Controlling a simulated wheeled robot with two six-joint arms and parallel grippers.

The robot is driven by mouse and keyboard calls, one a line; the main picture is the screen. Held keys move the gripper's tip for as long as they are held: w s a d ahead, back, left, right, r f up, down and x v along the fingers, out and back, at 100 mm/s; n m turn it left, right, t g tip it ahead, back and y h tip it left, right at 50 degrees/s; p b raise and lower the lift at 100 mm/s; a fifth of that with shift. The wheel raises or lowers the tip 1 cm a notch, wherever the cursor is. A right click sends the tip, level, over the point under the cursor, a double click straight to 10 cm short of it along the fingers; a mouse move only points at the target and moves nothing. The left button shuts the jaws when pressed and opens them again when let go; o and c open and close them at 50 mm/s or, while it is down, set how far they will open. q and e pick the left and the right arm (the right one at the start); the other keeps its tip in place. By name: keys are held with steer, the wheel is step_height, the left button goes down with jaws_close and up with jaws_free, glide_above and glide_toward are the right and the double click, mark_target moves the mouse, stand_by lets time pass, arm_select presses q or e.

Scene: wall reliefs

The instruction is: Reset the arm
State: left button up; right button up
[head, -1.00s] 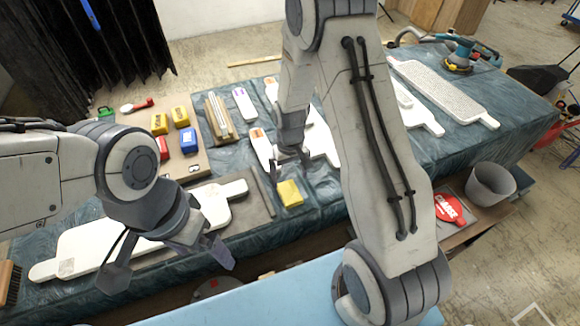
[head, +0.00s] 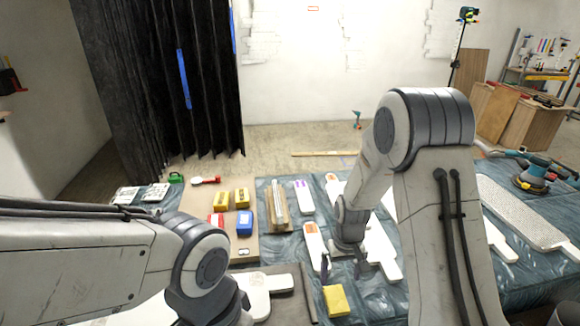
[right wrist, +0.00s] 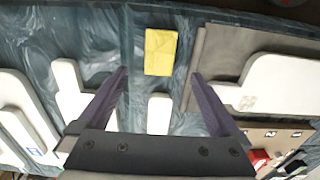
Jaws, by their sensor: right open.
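My right arm reaches over the covered worktable in the head view. Its gripper (head: 344,264) points down near a yellow block (head: 337,300). In the right wrist view the fingers (right wrist: 159,73) stand wide apart with nothing between their tips. The yellow block (right wrist: 160,52) shows there just past the gap, on the blue-green sheeting. My left arm comes in from the left in the head view; its wrist is at the bottom edge and its fingers are out of the picture.
The worktable carries white relief boards (head: 380,250), a wooden piece with rods (head: 279,205), a blue box (head: 245,222) and yellow boxes (head: 242,198). A power sander (head: 533,176) stands at the right.

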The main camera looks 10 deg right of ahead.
mark_target(337, 299)
step_height(337, 299, down, 10)
steer(key=shift+f+p, duration=0.25)
steer(key=shift+p, duration=0.2)
step_height(337, 299, up, 2)
steer(key=shift+r, duration=1.15)
